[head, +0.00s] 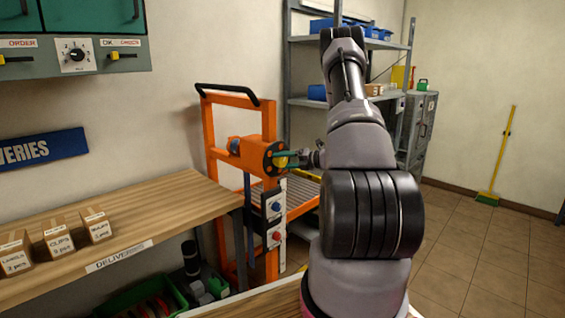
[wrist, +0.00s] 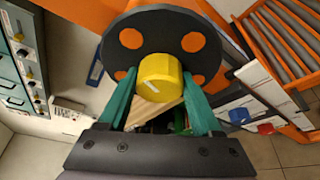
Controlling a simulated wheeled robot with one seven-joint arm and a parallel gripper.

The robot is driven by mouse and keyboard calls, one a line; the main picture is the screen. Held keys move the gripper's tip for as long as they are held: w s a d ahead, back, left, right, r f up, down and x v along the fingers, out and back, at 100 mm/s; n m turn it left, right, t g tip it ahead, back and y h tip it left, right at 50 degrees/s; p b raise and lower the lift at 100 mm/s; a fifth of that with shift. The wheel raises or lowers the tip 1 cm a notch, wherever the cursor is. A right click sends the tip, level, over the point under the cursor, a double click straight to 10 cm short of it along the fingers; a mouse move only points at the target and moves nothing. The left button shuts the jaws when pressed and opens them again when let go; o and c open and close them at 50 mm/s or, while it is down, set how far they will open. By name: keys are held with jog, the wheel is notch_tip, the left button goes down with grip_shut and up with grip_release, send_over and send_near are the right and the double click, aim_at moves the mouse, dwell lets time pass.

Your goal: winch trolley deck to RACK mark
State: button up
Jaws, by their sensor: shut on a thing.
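The orange trolley (head: 214,150) stands behind the delivery bench in the head view. Its winch has a black hand wheel with orange spots (wrist: 165,28), also visible in the head view (head: 270,150). My gripper (wrist: 165,100) has green fingers closed on the yellow winch knob (wrist: 161,75), which sits at the lower part of the wheel in the wrist view. The roller deck (head: 304,190) lies behind the winch, partly hidden by my arm. A light panel with a blue and a red knob (head: 276,219) is on the trolley's front. I cannot make out a RACK mark.
A wooden bench (head: 150,205) with several small boxes (head: 58,235) stands at the left. A green crate (head: 145,297) is on the floor beneath it. Grey shelves (head: 302,60) stand behind my arm. The tiled floor at right (head: 480,260) is clear, with a broom (head: 500,155) against the wall.

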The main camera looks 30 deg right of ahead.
jog(key=n+h, duration=0.2)
jog(key=n, duration=0.1)
jog(key=shift+a, duration=0.1)
jog(key=n+h, duration=0.1)
jog(key=n, duration=0.2)
jog(key=shift+h, duration=0.4)
jog(key=shift+s+a+n+h, duration=0.1)
jog(key=shift+n+h, duration=0.8)
jog(key=shift+n, duration=0.2)
jog(key=shift+n+t+h, duration=0.5)
jog(key=shift+n+h, duration=0.3)
jog(key=shift+n, duration=0.4)
jog(key=o, duration=1.4)
